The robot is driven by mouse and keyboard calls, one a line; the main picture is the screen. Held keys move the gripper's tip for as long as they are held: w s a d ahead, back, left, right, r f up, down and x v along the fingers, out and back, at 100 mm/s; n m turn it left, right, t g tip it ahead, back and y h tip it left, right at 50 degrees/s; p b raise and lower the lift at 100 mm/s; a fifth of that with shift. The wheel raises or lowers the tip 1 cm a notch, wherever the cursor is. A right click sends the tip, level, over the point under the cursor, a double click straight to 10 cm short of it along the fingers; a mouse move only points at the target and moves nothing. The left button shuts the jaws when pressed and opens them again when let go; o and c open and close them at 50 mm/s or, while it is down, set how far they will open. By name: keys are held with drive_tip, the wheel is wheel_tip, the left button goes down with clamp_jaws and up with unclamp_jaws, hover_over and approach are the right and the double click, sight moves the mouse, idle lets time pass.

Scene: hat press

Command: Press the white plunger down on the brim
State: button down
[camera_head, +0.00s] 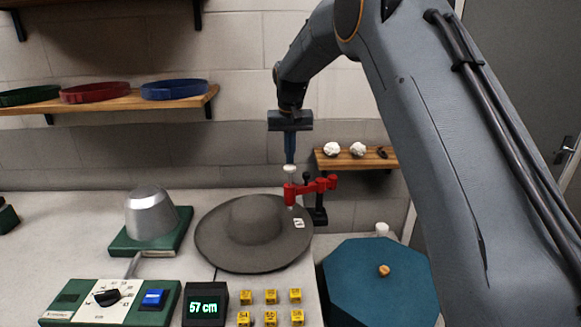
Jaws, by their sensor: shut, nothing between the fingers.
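The white plunger (289,168) stands at the top of a red clamp arm (310,188) on a black post, behind the hat's right side. The grey hat (254,217) lies on the table with its wide brim (228,257) spread flat and a small white tag at its right. The red arm's left end is over the brim's right back edge; I cannot tell whether it touches it. My gripper (290,160) points straight down, shut and empty, with its fingertips right above the plunger. Whether they touch it is too small to tell.
A metal hat block (150,213) on a green base stands left. A control panel (112,303), a 57 cm display (205,306) and several yellow blocks (270,297) are in front. A blue octagonal table (378,280) is at right. A wall shelf (352,160) stands behind the clamp.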

sight(290, 167)
drive_tip(key=shift+f, duration=0.65)
drive_tip(key=shift+f+b, duration=0.55)
drive_tip(key=shift+f, duration=0.5)
drive_tip(key=shift+s+f, duration=0.1)
drive_tip(key=shift+f, duration=0.6)
drive_tip(key=shift+r, duration=0.1)
wheel_tip(290, 167, up, 11)
drive_tip(key=p, duration=0.5)
idle(0.5)
drive_tip(key=shift+d, duration=0.1)
drive_tip(key=s+d+f+b, duration=0.2)
drive_tip(key=s+d+f, duration=0.3)
drive_tip(key=s, duration=0.8)
drive_tip(key=s+d+f+b, duration=0.3)
drive_tip(key=s+d+f, duration=0.2)
drive_tip(key=s, duration=0.8)
drive_tip(key=s+d+f+b, duration=0.2)
drive_tip(key=s+d+f, duration=0.3)
drive_tip(key=s+f, duration=0.4)
drive_tip(key=s, duration=0.4)
drive_tip(key=shift+d+g, duration=0.15)
drive_tip(key=shift+g, duration=0.25)
